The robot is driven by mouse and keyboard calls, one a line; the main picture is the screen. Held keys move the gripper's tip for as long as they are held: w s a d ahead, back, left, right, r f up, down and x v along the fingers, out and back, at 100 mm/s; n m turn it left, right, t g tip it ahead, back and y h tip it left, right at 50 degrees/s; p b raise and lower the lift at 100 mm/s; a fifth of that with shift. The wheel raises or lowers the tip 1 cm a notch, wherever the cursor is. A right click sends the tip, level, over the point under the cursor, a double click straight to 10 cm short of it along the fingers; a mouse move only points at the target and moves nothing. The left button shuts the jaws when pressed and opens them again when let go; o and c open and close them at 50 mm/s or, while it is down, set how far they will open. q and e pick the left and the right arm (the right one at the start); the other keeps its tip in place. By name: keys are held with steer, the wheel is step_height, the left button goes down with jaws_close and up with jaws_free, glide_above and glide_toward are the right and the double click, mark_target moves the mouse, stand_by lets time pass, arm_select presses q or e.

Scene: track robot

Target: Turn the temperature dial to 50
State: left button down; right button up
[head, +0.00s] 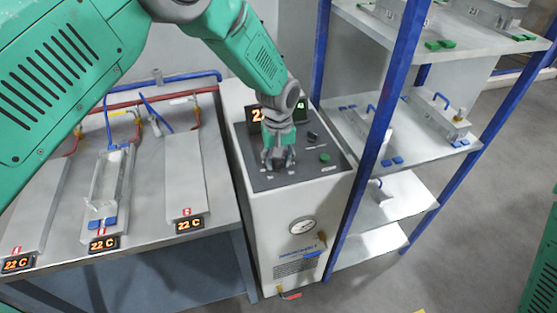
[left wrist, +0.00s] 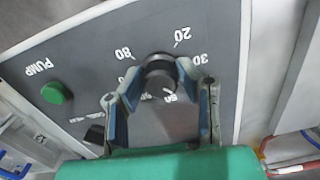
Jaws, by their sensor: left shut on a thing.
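The temperature dial (left wrist: 160,72) is a dark round knob on the grey panel (left wrist: 75,75) on top of the white machine. White numbers 20, 30 and 80 are printed around it and look upside down in the left wrist view. Another mark on the near side is partly hidden, and I cannot read where the dial points. My left gripper (head: 278,164) reaches down to the panel. In the left wrist view, its two blue-padded fingers (left wrist: 160,76) are shut on the dial from both sides. The fingers hide the dial in the head view. My right gripper is not in view.
A green pump button (left wrist: 56,93) and a dark switch (head: 312,136) are beside the dial. A display with orange digits (head: 257,115) is partly behind my gripper. A shelf with blue posts (head: 375,110) stands close on the right, a bench (head: 150,190) on the left.

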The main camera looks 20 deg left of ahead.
arm_select(q)
steer(key=m, duration=0.4)
steer(key=shift+m, duration=1.8)
steer(key=shift+a+r, duration=0.1)
steer(key=c, duration=1.2)
jaws_free()
steer(key=shift+r, duration=0.15)
step_height(320, 180, up, 12)
steer(key=shift+w+f, duration=0.1)
steer(key=shift+f, duration=0.15)
